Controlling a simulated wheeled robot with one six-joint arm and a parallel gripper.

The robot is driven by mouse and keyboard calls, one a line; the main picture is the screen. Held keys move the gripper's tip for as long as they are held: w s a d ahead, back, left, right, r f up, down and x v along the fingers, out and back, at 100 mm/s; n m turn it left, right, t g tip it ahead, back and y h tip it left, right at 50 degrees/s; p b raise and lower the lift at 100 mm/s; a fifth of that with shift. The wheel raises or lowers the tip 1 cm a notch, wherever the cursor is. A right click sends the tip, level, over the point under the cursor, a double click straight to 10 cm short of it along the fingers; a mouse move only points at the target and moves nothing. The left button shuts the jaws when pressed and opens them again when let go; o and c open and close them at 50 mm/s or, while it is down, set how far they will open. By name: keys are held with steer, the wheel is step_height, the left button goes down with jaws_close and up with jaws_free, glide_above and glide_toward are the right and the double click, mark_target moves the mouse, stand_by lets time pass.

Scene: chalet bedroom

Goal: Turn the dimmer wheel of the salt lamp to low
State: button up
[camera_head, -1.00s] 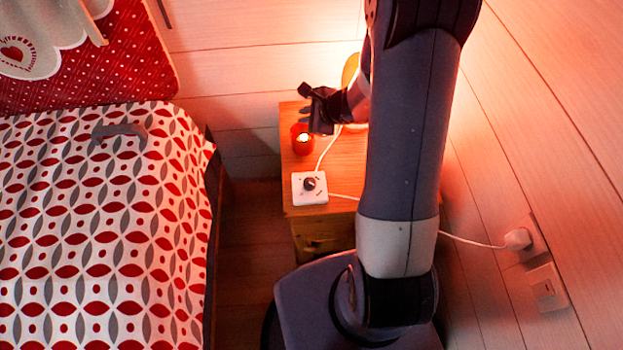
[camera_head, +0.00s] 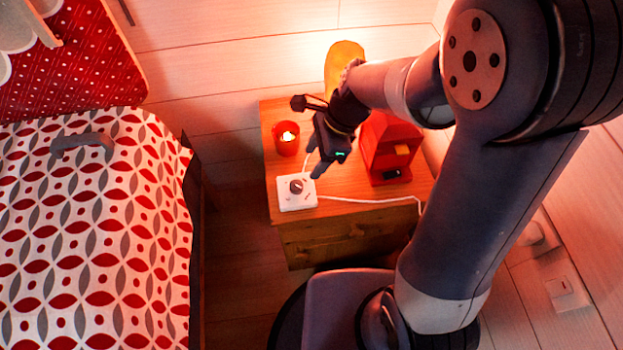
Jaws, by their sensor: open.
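The dimmer is a small white box with a dark round wheel (camera_head: 296,187) on top. It lies on the front left of the wooden nightstand (camera_head: 350,222). A white cord runs from it to the right and another runs back. The salt lamp (camera_head: 342,62) glows orange at the back of the nightstand, partly hidden by my arm. My gripper (camera_head: 314,160) is open and empty, fingers pointing down, just behind and right of the dimmer. It appears apart from the wheel. The wheel's setting is too small to read.
A lit candle in a red cup (camera_head: 286,138) stands behind the dimmer, left of my gripper. A red house-shaped object (camera_head: 388,150) stands to the right. The bed (camera_head: 90,230) is at the left. A wall plug (camera_head: 535,232) is at the right.

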mark_target(297, 185)
steer(key=b+x, duration=0.3)
steer(key=x, duration=0.7)
steer(key=shift+a+f, duration=0.15)
steer(key=shift+f, duration=0.05)
steer(key=c, duration=1)
